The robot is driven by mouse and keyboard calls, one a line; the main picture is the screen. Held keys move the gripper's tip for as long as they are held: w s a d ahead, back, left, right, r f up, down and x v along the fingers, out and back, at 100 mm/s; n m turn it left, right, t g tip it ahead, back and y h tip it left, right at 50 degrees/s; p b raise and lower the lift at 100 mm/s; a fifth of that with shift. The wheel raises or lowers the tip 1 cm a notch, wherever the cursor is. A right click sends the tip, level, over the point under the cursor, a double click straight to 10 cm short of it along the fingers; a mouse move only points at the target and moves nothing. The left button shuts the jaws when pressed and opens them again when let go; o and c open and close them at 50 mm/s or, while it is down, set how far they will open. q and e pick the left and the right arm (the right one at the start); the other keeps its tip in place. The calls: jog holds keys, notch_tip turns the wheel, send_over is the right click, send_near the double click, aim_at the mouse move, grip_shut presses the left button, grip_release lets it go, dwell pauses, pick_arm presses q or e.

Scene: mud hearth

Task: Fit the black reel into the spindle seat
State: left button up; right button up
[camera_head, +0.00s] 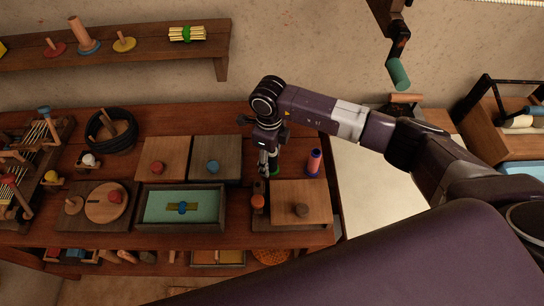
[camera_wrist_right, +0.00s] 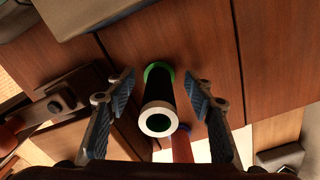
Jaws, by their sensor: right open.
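The black reel (camera_wrist_right: 158,98) stands upright on the brown table in the right wrist view, with a green lower flange and a white ring around its open top. Its green base (camera_head: 274,170) shows in the head view, the rest mostly hidden by my gripper. My right gripper (camera_wrist_right: 163,88) is open, one blue-padded finger on each side of the reel, with gaps to both; in the head view it (camera_head: 268,160) points down over the table. I cannot tell for sure which fixture is the spindle seat.
A purple reel with an orange top (camera_head: 314,163) stands just right of my gripper. An orange peg (camera_head: 258,203) and a wooden block with a dark knob (camera_head: 287,190) are in front. A green-lined tray (camera_head: 150,218) lies to the left. A shelf (camera_head: 120,55) hangs behind.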

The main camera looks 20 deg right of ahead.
jog(key=shift+a+f, duration=0.1)
jog(key=shift+c, duration=0.6)
jog(key=c, duration=1.1)
